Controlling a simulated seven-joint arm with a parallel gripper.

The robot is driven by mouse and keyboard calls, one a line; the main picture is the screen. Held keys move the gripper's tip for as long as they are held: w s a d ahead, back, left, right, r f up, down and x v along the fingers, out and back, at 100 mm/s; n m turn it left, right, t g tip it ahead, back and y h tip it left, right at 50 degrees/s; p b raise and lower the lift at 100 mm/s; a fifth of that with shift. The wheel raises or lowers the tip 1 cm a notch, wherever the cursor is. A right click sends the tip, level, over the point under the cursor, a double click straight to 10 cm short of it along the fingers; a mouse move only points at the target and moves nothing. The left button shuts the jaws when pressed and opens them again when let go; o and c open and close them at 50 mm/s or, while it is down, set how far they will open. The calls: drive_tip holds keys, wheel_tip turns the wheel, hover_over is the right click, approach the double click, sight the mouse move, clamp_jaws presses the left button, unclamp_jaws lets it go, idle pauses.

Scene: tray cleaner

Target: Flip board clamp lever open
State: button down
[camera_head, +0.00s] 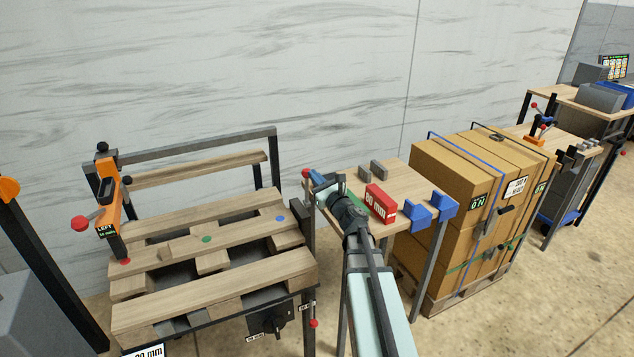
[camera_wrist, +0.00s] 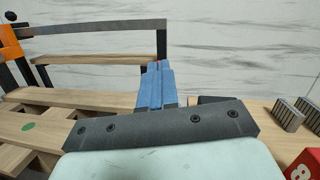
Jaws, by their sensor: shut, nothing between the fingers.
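My gripper (camera_head: 315,179) is shut and empty, at the right side of the pallet stand. Its blue fingers (camera_wrist: 154,88) are together in the wrist view, pointing toward the right post of the rear frame. A small red knob (camera_head: 306,171) shows just beyond the fingertips; the gripper hides what it is mounted on, and I cannot tell if they touch. An orange clamp (camera_head: 108,200) marked LEFT stands at the pallet's left, with a red ball knob (camera_head: 81,223) sticking out leftward. A loose-looking wooden board (camera_head: 200,170) lies along the rear frame.
A slatted pallet (camera_head: 215,290) fills the stand at left. To the right, a small table (camera_head: 400,172) holds a red block (camera_head: 380,203), blue blocks (camera_head: 430,211) and grey blocks (camera_head: 371,170). Strapped cartons (camera_head: 455,200) stand further right. A wall is behind.

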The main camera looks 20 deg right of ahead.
drive_tip(key=shift+w+r, duration=0.2)
drive_tip(key=shift+w, duration=0.5)
drive_tip(key=s+d+r, duration=0.1)
drive_tip(key=s+r, duration=0.4)
drive_tip(key=s, duration=0.3)
drive_tip(key=shift+s+d+r, duration=0.15)
drive_tip(key=shift+s+r, duration=0.2)
drive_tip(key=shift+r, duration=0.05)
idle(0.4)
